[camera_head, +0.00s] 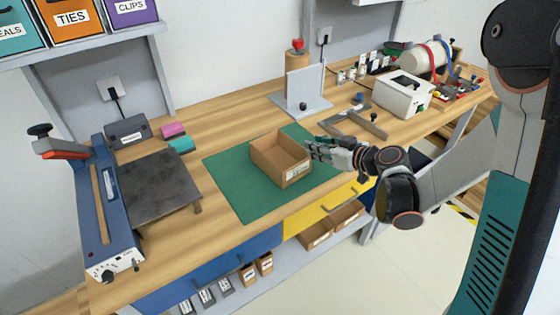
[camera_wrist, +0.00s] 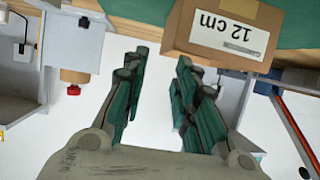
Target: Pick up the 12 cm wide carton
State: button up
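The open brown carton (camera_head: 293,178) stands on a green mat (camera_head: 243,199) on the workbench. Its label reads "12 cm" upside down in the wrist view, where the carton (camera_wrist: 178,39) is at the top, right of centre. My gripper (camera_head: 312,149) is close to the carton's right side in the head view. In the wrist view my gripper (camera_wrist: 160,66) is open, with its green-padded fingers apart and nothing between them. The carton lies beyond the fingertips, nearer the right finger. Whether a finger touches it I cannot tell.
A blue machine with a dark plate (camera_head: 160,184) stands at the left. A grey stand (camera_head: 302,88) with a red-topped post is behind the mat. A grey bracket (camera_head: 360,125) and a white box (camera_head: 403,95) are to the right. The mat's left part is bare.

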aim_at(294, 141)
jog(key=b+x, duration=0.1)
jog(key=x, duration=0.4)
jog(key=shift+w+a+f, duration=0.1)
jog(key=shift+w+a, duration=0.05)
jog(key=shift+w, duration=0.05)
jog(key=shift+w+a+f+b, duration=0.25)
jog(key=shift+a+b, duration=0.1)
jog(key=shift+a, duration=0.1)
jog(key=b+x, duration=0.1)
jog(key=x, duration=0.3)
jog(key=shift+s+a+b, duration=0.1)
jog(key=shift+a+b, duration=0.05)
jog(key=shift+b, duration=0.15)
grip_shut()
